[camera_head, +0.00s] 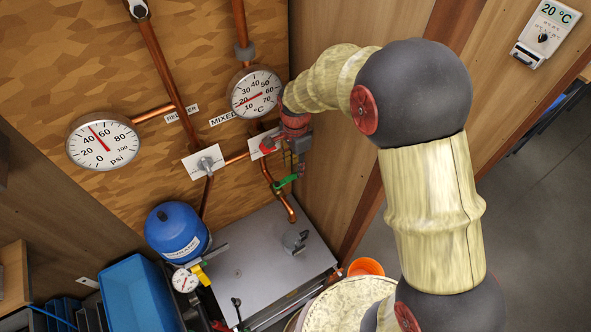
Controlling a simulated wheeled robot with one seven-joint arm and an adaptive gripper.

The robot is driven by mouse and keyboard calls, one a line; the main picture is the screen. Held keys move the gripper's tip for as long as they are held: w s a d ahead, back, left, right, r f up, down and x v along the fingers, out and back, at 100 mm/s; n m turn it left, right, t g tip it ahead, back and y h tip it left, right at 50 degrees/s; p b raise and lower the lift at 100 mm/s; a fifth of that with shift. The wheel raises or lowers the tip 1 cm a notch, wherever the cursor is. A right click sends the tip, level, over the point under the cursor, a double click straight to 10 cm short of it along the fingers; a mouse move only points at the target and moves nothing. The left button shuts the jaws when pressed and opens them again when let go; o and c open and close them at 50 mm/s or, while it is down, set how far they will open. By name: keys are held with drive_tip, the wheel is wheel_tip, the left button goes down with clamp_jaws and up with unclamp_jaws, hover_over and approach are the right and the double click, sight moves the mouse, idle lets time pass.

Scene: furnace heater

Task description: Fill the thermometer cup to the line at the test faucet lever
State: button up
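My gripper (299,163) points down beside the copper pipes, right of the red lever. Its fingers are small and dark here, and I cannot tell whether they are open or shut. A green lever (286,181) sits just below the fingertips, on a copper pipe whose spout (291,214) hangs over the grey metal top. I cannot tell whether the fingers touch this lever. An orange cup-like vessel (366,267) shows at the lower middle, partly hidden by a pale round surface; its inside and any fill line cannot be made out. No clearly marked thermometer cup shows.
Dial gauges for psi (103,141) and °C (256,92) are on the wooden wall. A red lever (267,145) and grey lever (207,163) stick out. A blue tank (177,232) and blue bin (137,294) stand left of the grey metal top (262,255).

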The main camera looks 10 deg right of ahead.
sight(295, 175)
drive_tip(key=shift+f, duration=1.7)
drive_tip(key=shift+c, duration=0.6)
drive_tip(key=c, duration=0.7)
clamp_jaws()
